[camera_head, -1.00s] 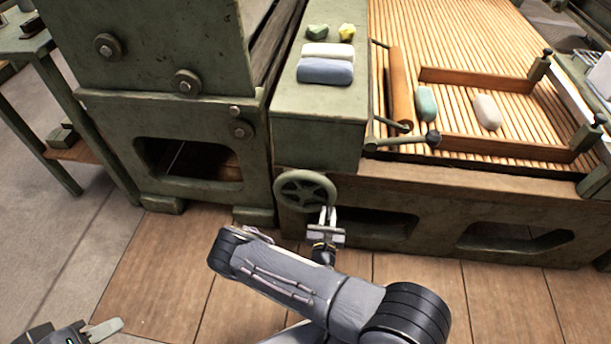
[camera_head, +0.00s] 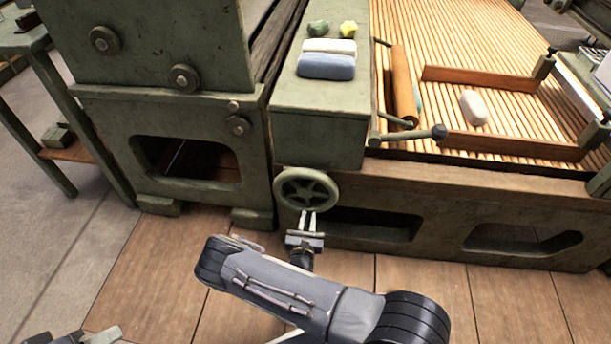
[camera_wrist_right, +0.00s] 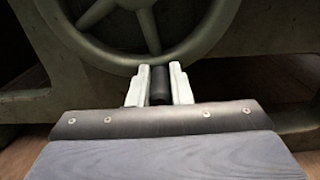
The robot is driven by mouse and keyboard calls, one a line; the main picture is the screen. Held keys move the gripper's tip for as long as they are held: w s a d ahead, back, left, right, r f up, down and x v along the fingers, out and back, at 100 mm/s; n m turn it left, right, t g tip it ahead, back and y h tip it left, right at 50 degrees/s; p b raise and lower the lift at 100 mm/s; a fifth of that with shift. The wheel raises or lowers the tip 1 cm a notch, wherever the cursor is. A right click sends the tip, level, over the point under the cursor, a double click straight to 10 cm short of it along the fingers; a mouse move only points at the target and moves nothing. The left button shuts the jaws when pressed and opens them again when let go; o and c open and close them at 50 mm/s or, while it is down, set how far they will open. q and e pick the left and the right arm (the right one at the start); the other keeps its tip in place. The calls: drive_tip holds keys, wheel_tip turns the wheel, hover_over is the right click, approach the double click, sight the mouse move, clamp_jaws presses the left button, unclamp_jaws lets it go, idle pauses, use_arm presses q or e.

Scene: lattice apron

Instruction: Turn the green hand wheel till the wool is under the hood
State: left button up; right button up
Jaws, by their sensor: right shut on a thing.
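The green hand wheel (camera_head: 306,189) is on the front of the green machine, below a flat-topped box. My right gripper (camera_head: 306,220) is at the wheel's lower rim. In the right wrist view its fingers (camera_wrist_right: 159,84) are shut on a dark handle (camera_wrist_right: 160,86) at the rim of the wheel (camera_wrist_right: 140,30). A pale pinkish wool piece (camera_head: 473,107) lies on the slatted apron (camera_head: 455,45). A teal piece (camera_head: 419,104) is mostly hidden by the orange-brown curved hood (camera_head: 403,85). My left gripper (camera_head: 103,337) is cut off at the bottom left; its jaws are unclear.
A white roll (camera_head: 330,46), a blue roll (camera_head: 326,66), a green lump (camera_head: 318,28) and a yellow lump (camera_head: 348,28) lie on the box top (camera_head: 320,110). Wooden rails (camera_head: 480,77) and a lever (camera_head: 410,135) border the apron. Floor in front is clear.

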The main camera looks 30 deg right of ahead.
sight(288, 206)
drive_tip(key=shift+w+a, duration=0.2)
drive_tip(key=shift+w+a+b, duration=0.25)
drive_tip(key=shift+w+a, duration=0.15)
drive_tip(key=shift+a, duration=0.25)
drive_tip(key=shift+w+a+b, duration=0.25)
drive_tip(key=shift+w+a, duration=0.15)
drive_tip(key=shift+a, duration=0.2)
drive_tip(key=shift+f, duration=0.1)
drive_tip(key=a, duration=0.1)
drive_tip(key=w+a+r, duration=0.1)
drive_tip(key=shift+w+a+r, duration=0.15)
drive_tip(key=shift+w+a, duration=0.15)
drive_tip(key=shift+w+a+r, duration=0.1)
drive_tip(key=shift+a, duration=0.05)
